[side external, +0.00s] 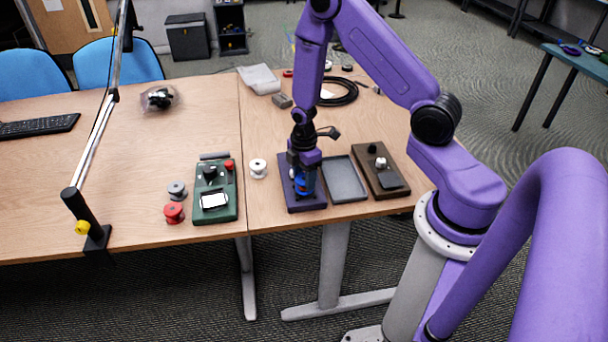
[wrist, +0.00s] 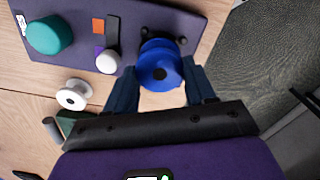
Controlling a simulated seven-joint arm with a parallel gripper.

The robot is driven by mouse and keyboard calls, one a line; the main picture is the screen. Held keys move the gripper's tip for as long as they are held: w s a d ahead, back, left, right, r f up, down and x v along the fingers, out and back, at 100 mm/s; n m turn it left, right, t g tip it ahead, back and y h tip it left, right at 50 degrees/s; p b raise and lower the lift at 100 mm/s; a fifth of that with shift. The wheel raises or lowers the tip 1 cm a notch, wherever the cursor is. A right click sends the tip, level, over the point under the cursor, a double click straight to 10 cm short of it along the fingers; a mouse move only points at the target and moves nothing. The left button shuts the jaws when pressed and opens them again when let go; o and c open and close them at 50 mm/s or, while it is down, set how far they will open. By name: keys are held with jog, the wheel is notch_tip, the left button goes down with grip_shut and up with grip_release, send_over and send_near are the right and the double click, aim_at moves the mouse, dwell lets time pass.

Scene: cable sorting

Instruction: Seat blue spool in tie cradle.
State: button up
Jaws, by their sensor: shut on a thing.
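The blue spool (wrist: 160,66) is between the two fingers of my gripper (wrist: 160,84), which is shut on it. In the side view my gripper (side external: 304,176) points down over the near part of the purple board (side external: 313,207), with the blue spool (side external: 304,187) low at its tip. In the wrist view the spool overlaps one end of the purple board (wrist: 75,15), with small dark pegs just beyond it. I cannot tell whether these are the tie cradle, as the spool covers what lies beneath, nor whether the spool touches the board.
The board carries a teal knob (wrist: 48,35) and a white knob (wrist: 108,62). A white spool (side external: 258,168) stands left of it, and a green panel (side external: 228,212) beyond that. A grey tray (side external: 344,180) and brown board (side external: 370,160) lie to the right.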

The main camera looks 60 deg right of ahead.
jog(key=shift+f, duration=0.55)
jog(key=o, duration=1.5)
jog(key=shift+r, duration=3.55)
jog(key=shift+a, duration=0.1)
jog(key=s+a+r, duration=1.3)
jog(key=s+r, duration=0.1)
jog(key=s+r+m, duration=0.1)
jog(key=s+r, duration=0.3)
jog(key=s, duration=0.5)
jog(key=shift+s+d, duration=0.3)
jog(key=shift+s, duration=0.05)
